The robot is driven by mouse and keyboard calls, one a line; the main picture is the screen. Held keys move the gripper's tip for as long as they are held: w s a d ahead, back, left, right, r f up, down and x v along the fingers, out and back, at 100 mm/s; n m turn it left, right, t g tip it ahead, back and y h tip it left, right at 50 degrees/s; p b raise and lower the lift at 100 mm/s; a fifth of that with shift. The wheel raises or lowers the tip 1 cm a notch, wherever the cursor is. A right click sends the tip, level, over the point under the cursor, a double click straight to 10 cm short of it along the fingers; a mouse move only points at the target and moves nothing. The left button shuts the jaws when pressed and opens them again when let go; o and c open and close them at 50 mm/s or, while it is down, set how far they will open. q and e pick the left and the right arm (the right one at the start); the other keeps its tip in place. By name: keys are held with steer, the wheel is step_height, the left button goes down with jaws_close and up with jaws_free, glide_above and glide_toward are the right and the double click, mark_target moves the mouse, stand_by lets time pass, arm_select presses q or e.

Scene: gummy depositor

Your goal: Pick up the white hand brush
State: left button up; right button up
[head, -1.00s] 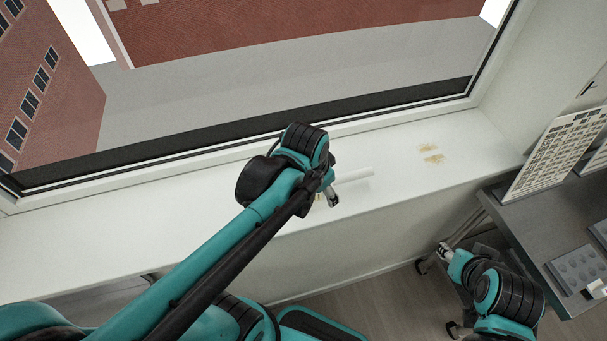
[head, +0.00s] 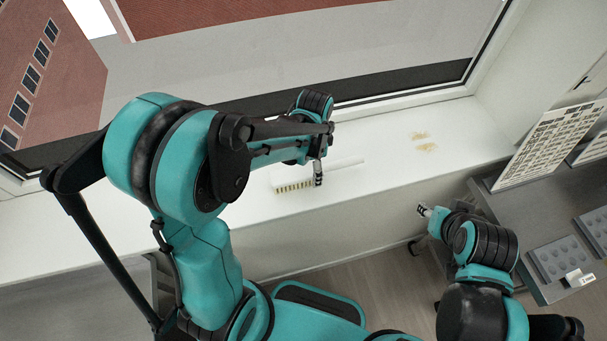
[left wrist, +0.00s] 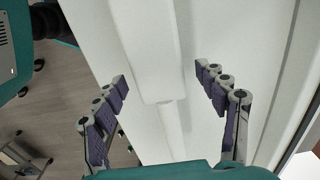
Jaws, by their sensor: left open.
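The white hand brush (head: 345,165) lies on the white windowsill, its pale bristles showing at the left and its handle pointing right. My left gripper (head: 318,173) is over the middle of the brush and hides part of it. In the left wrist view the brush (left wrist: 150,55) runs between the two spread fingers of the open left gripper (left wrist: 163,82), with its wide head towards the top and the narrower handle below. I see space on both sides of the brush, so neither finger grips it. My right gripper (head: 425,211) is away to the right, too small to read.
The windowsill (head: 385,150) has brownish crumbs (head: 425,140) right of the brush. The window frame runs behind it. At the right, a grey desk (head: 507,208) holds a printed panel (head: 552,143), grey mould trays (head: 560,255) and a small white item (head: 578,278).

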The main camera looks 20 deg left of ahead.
arm_select(q)
steer(key=shift+f, duration=0.9)
steer(key=c, duration=1.5)
steer(key=shift+r, duration=0.6)
step_height(320, 180, up, 3)
steer(key=shift+f+p, duration=0.1)
steer(key=shift+p, duration=0.45)
steer(key=s+d+r, duration=0.1)
steer(key=d+r, duration=0.1)
steer(key=d, duration=0.1)
steer(key=s+d+r+p, duration=0.1)
steer(key=d+r, duration=0.1)
steer(key=d, duration=0.2)
steer(key=s+d+r, duration=0.2)
steer(key=d+r, duration=0.1)
steer(key=d, duration=0.1)
steer(key=shift+s+r+p, duration=0.1)
steer(key=shift+p, duration=0.25)
